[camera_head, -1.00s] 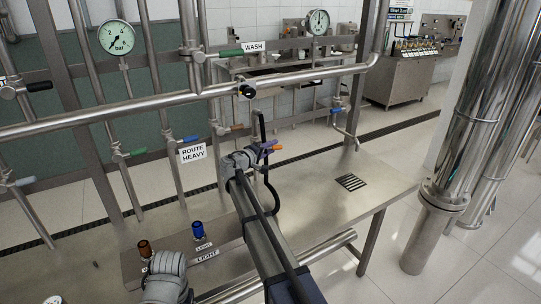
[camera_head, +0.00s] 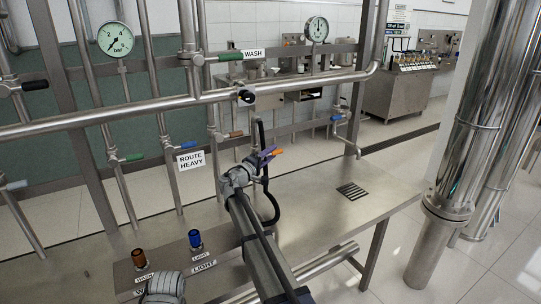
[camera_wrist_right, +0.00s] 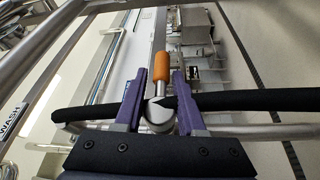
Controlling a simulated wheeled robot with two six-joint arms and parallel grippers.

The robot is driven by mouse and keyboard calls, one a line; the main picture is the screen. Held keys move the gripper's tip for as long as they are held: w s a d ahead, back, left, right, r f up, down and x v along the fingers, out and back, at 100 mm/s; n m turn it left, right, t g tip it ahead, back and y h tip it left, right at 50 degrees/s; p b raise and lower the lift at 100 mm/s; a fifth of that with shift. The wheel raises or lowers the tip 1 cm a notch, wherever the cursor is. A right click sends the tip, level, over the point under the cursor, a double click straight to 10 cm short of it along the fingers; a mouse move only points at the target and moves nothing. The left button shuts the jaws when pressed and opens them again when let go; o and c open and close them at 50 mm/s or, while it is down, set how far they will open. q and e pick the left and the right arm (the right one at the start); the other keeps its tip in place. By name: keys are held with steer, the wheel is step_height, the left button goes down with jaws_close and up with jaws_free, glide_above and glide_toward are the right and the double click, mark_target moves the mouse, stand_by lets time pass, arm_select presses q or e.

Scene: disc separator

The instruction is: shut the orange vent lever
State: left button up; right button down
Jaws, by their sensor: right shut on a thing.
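The orange vent lever (camera_head: 277,152) shows as a small orange tip at my right gripper (camera_head: 268,155), above the far left part of the steel table. In the right wrist view, the orange handle (camera_wrist_right: 161,66) points up the picture from a metal stem between the two purple fingers of my right gripper (camera_wrist_right: 158,78). The fingers are shut on the lever, one on each side. The lower stem is partly hidden by the gripper. My left gripper is not in view.
A black hose (camera_wrist_right: 250,100) runs across close behind or at the fingers. The steel table (camera_head: 320,215) has a dark drain grate (camera_head: 352,191). Pipes with coloured handles and a ROUTE HEAVY sign (camera_head: 190,160) stand at left. A blue lamp (camera_head: 195,239) and a brown lamp (camera_head: 139,258) are nearer.

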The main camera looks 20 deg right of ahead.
steer(key=c, duration=0.7)
jaws_free()
steer(key=shift+s, duration=0.1)
steer(key=shift+c, duration=0.2)
steer(key=v, duration=0.7)
steer(key=shift+s+a+b, duration=0.2)
steer(key=shift+a+b, duration=0.1)
steer(key=shift+a, duration=0.1)
steer(key=shift+f, duration=0.1)
steer(key=shift+f, duration=0.1)
